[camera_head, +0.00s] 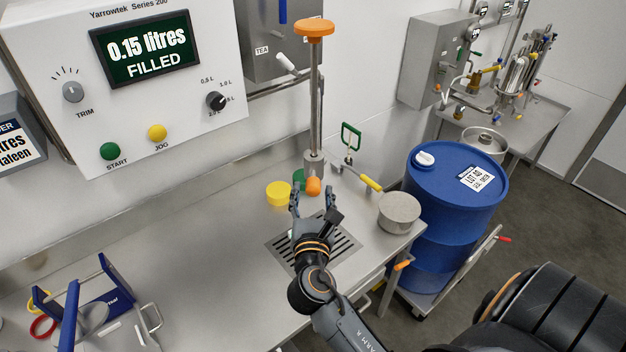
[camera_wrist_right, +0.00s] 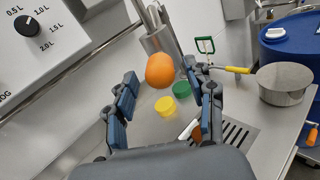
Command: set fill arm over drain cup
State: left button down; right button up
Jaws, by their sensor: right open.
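A steel post (camera_head: 315,95) with an orange mushroom cap (camera_head: 314,28) stands on the bench. A rounded orange knob (camera_head: 313,186) shows at its foot; the knob also shows in the right wrist view (camera_wrist_right: 160,70). I cannot tell for sure which part is the fill arm. My right gripper (camera_head: 312,201) is open, its fingers on either side of the knob in the picture; contact is unclear. A slotted drain grate (camera_head: 345,248) lies below the gripper, partly hidden by it. I cannot identify the drain cup with certainty. My left gripper is not in view.
A yellow cap (camera_head: 278,193) and a green one (camera_head: 299,177) sit left of the post. A blue drum (camera_head: 450,220) stands beyond the bench edge. Bare bench lies left of the grate.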

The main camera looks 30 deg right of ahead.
jog(key=shift+x, duration=1.6)
grip_shut()
